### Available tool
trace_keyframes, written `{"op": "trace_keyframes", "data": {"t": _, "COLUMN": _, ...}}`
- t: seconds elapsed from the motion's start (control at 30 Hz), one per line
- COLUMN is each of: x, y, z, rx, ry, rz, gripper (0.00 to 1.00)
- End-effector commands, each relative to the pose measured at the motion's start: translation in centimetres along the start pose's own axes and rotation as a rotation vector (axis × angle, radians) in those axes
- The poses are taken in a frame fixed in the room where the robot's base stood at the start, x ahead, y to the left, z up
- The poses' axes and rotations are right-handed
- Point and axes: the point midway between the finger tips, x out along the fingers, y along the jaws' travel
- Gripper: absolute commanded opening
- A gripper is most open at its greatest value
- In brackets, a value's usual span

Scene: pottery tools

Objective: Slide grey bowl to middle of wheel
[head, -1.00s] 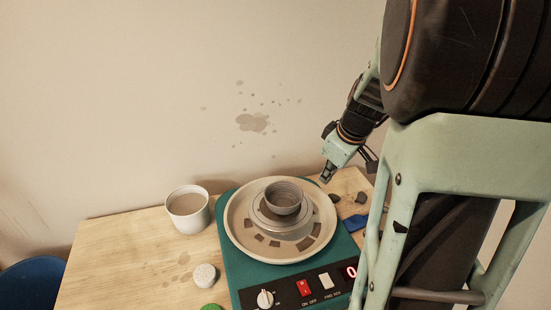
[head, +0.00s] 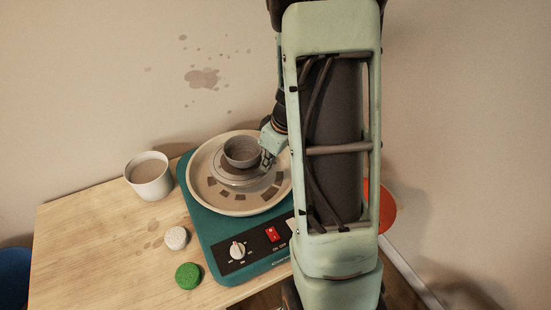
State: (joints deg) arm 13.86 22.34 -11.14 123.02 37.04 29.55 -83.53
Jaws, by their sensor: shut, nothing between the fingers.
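The grey bowl (head: 242,153) stands upright on the round grey wheel (head: 230,180), towards its back edge in the head view. The wheel sits inside a wide cream splash pan (head: 203,204) on a teal base. My gripper (head: 266,161) is shut and empty, pointing down just right of the bowl. Its fingertips are close to the bowl's right side; I cannot tell whether they touch it. My arm hides the right part of the teal base and the table behind it.
A white cup (head: 149,181) with brownish liquid stands left of the wheel. A whitish round piece (head: 176,238) and a green round piece (head: 188,276) lie on the wooden table (head: 95,240). The control panel has a dial (head: 237,251) and red switch (head: 272,234). The left table is mostly clear.

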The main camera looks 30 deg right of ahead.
Motion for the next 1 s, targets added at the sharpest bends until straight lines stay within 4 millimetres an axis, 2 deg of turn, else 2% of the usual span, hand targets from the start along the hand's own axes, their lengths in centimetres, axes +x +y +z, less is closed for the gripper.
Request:
{"op": "trace_keyframes", "data": {"t": 0.2, "x": 0.4, "y": 0.0, "z": -1.7, "rx": 0.001, "ry": -0.002, "rz": 0.000, "gripper": 0.00}}
{"op": "trace_keyframes", "data": {"t": 0.6, "x": 0.6, "y": 0.0, "z": -2.0, "rx": 0.001, "ry": -0.001, "rz": 0.001, "gripper": 0.00}}
{"op": "trace_keyframes", "data": {"t": 0.8, "x": 1.2, "y": 0.1, "z": -3.2, "rx": -0.001, "ry": 0.001, "rz": 0.002, "gripper": 0.00}}
{"op": "trace_keyframes", "data": {"t": 1.0, "x": 1.0, "y": 0.0, "z": -3.5, "rx": 0.001, "ry": -0.001, "rz": 0.001, "gripper": 0.00}}
